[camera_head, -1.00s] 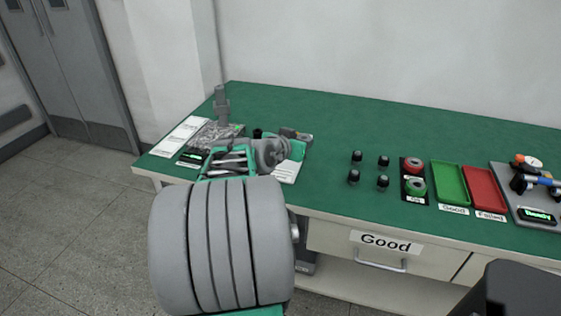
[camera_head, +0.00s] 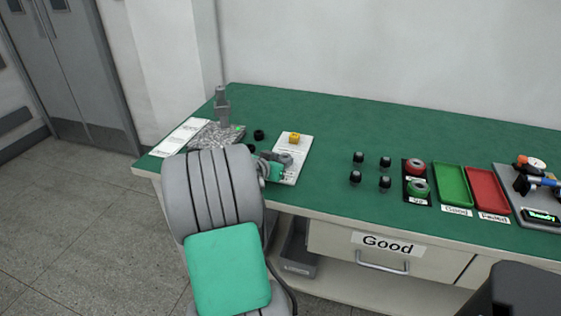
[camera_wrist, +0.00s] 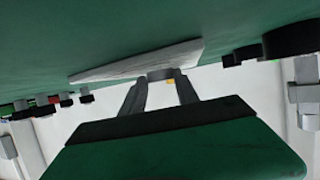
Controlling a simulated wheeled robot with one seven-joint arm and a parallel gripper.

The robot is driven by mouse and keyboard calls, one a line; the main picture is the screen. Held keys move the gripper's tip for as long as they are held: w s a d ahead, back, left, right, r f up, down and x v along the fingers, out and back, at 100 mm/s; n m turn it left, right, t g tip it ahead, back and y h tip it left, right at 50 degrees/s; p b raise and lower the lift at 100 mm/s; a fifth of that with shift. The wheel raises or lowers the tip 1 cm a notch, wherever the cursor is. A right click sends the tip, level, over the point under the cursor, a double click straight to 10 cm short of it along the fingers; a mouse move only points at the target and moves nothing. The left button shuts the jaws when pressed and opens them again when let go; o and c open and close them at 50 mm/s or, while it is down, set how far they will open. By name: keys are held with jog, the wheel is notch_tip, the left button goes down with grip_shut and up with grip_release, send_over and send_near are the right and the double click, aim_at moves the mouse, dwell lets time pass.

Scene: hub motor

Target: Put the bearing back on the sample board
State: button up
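The white sample board (camera_head: 303,147) lies on the green table, with a yellow block (camera_head: 294,138) near its far end. In the wrist view the board (camera_wrist: 125,65) appears as a pale slab beyond my fingers. My gripper (camera_wrist: 160,82) has its two grey fingers apart, with a grey ring that looks like the bearing (camera_wrist: 160,74) between their tips. In the head view my gripper (camera_head: 279,165) is low at the board's near left side, and the arm hides part of it. Whether the ring touches the board is unclear.
A grey stand (camera_head: 222,108) on a speckled base is left of the board, with small black parts (camera_head: 258,134) between. Several black-topped pieces (camera_head: 358,158), a green tray (camera_head: 453,184) and a red tray (camera_head: 488,190) are to the right.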

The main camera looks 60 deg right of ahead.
jog(key=o, duration=0.5)
jog(key=shift+c, duration=0.2)
jog(key=shift+r+p, duration=0.25)
jog(key=shift+p, duration=0.1)
jog(key=v, duration=1.2)
jog(key=shift+f, duration=0.1)
jog(key=w+a+f+n+t+y, duration=0.1)
jog(key=w+a+f+n+y, duration=0.2)
jog(key=a, duration=0.7)
jog(key=w+a+f+n+t+y, duration=0.2)
jog(key=w+a+n+y, duration=0.25)
jog(key=a, duration=0.55)
jog(key=w+a+f+n+t+y, duration=0.1)
jog(key=w+a+f+n+y, duration=0.2)
jog(key=a, duration=0.6)
jog(key=s+a+n+g+y, duration=0.1)
jog(key=s+a+n+y, duration=0.2)
jog(key=a, duration=0.4)
jog(key=s+a+n, duration=0.3)
jog(key=a+n, duration=0.2)
jog(key=a, duration=0.3)
jog(key=w+p+v, duration=0.1)
jog(key=p+v, duration=0.6)
jog(key=w+p+v, duration=0.2)
jog(key=p+v, duration=0.5)
jog(key=v, duration=0.1)
jog(key=shift+w+r, duration=0.4)
jog(key=shift+r, duration=0.35)
